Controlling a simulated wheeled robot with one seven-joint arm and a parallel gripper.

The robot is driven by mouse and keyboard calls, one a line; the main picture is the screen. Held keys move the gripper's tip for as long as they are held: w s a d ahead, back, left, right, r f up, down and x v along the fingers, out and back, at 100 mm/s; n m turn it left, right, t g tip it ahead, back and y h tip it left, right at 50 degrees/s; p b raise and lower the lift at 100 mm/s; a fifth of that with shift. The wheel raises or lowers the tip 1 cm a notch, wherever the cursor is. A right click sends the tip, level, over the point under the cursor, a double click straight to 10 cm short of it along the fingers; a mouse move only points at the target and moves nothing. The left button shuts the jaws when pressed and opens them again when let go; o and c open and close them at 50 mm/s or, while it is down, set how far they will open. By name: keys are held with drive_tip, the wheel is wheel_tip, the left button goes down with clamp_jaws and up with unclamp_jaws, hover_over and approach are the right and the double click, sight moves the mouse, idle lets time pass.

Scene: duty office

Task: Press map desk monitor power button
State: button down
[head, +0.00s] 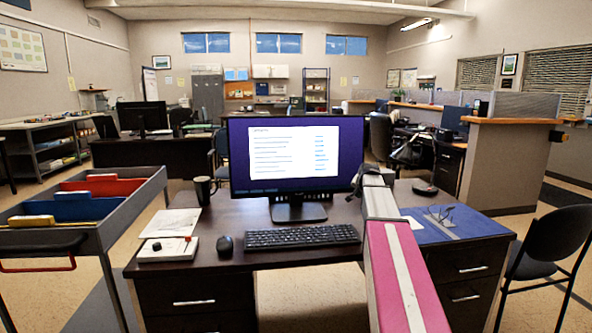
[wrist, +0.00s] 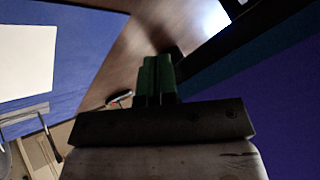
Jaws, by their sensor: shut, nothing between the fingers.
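The monitor (head: 295,155) stands upright on its foot in the middle of the dark desk (head: 225,285). Its screen is lit, purple with a white window of text. I cannot make out a power button in either view. My gripper is at the monitor's lower right edge in the head view, mostly hidden behind my arm. In the wrist view my gripper (wrist: 157,78) is shut and empty, its green fingertips together. The monitor's dark frame (wrist: 240,42) runs diagonally just right of the fingertips; I cannot tell whether they touch.
A keyboard (head: 302,236), mouse (head: 225,244) and mug (head: 203,189) are on the desk, with a white box (head: 167,249) at left. A blue mat (head: 475,224) with glasses lies right of my arm. A file cart (head: 90,222) stands left, a chair (head: 551,245) right.

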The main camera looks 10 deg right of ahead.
drive_tip(key=shift+w, duration=0.1)
idle(0.3)
drive_tip(key=shift+w, duration=0.35)
drive_tip(key=shift+w, duration=0.15)
idle(0.4)
drive_tip(key=shift+s, duration=0.6)
drive_tip(key=s, duration=0.6)
drive_tip(key=shift+r, duration=0.2)
idle(0.4)
drive_tip(key=shift+d, duration=0.1)
